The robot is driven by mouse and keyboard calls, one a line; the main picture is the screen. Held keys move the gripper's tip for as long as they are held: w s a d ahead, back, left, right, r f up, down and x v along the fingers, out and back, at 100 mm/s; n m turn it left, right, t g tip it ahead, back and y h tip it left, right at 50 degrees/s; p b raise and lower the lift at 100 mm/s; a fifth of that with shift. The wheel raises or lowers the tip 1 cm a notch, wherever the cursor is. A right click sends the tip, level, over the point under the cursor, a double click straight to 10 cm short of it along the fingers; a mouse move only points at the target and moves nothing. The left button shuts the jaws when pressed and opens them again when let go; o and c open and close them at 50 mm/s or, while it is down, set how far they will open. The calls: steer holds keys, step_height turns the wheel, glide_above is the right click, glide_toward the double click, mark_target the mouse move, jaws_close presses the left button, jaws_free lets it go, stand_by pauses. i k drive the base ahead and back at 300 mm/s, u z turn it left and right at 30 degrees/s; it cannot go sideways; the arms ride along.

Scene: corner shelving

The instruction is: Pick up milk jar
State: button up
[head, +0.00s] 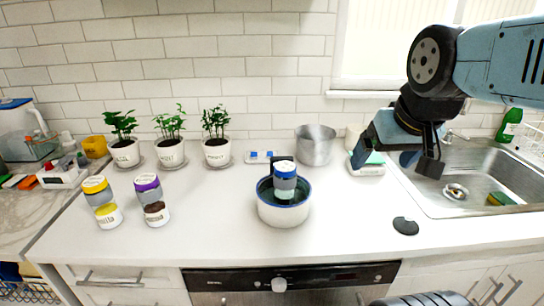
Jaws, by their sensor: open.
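A jar with a blue lid (285,177) stands upright in a round white pot (283,213) with a dark inside, at the middle of the counter. Its lower part is partly hidden by the pot's rim. A jar with a yellow lid (97,193) and a jar with a purple lid (148,190) stand at the left of the counter. I cannot read any label that says which one is the milk jar. My gripper (395,162) is open and empty, raised in front of the sink's left side, to the right of the pot and apart from all jars.
Several potted plants (170,152) line the wall at the back left. A metal pot (315,146) stands behind the white pot. A sink (475,180) lies at the right, and a dark round object (405,226) sits near the front edge. The counter between the jars and white pot is clear.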

mark_target(284, 172)
steer(key=z, duration=0.7)
steer(key=k, duration=1.8)
steer(key=u, duration=0.65)
steer(key=i, duration=1.05)
